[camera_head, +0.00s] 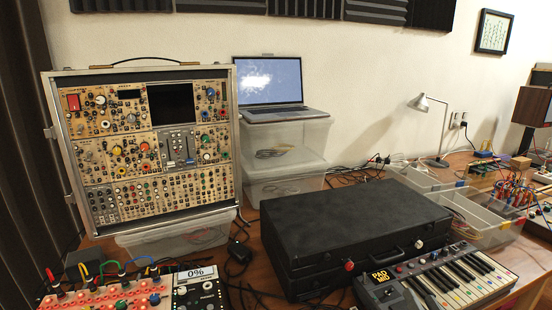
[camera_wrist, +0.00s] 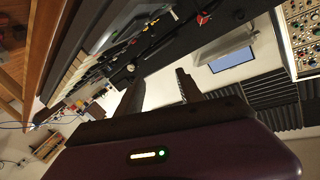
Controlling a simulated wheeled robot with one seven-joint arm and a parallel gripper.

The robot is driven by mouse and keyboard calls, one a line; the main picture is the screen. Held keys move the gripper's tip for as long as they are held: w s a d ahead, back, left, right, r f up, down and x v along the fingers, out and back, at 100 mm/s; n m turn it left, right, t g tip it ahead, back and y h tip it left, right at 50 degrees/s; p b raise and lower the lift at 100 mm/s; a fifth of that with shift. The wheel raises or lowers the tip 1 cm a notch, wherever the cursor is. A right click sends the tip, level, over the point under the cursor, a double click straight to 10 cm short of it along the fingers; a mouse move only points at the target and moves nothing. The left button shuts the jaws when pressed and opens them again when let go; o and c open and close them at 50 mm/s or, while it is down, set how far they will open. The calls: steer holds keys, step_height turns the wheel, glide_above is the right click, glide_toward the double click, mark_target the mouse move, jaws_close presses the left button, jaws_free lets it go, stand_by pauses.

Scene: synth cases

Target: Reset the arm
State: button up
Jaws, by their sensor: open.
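My gripper (camera_wrist: 159,86) shows in the wrist view, its two dark fingers apart with nothing between them. The purple wrist body (camera_wrist: 170,158) with a small lit display fills the bottom of that view. The wrist picture is turned, and past the fingers it shows the black case, the keyboard and the laptop. The arm and gripper are not in the head view.
A closed black case (camera_head: 345,225) lies on the table, with a small keyboard (camera_head: 440,280) before it. A modular synth case (camera_head: 150,150) stands left. A laptop (camera_head: 270,85) sits on stacked clear bins (camera_head: 285,150). A lamp (camera_head: 430,125) and cables are behind.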

steer(key=s+a+n+p, duration=0.1)
steer(key=s+a, duration=0.3)
steer(key=s, duration=1)
steer(key=s+a+r+n+g+p, duration=0.1)
steer(key=s+a, duration=0.3)
steer(key=s, duration=0.9)
steer(key=s+a+n+g+p, duration=0.1)
steer(key=s+a+n+p, duration=0.1)
steer(key=s, duration=1.2)
steer(key=shift+s+a+r+n+y, duration=0.3)
steer(key=shift+a+r+n, duration=0.15)
steer(key=shift+a, duration=0.5)
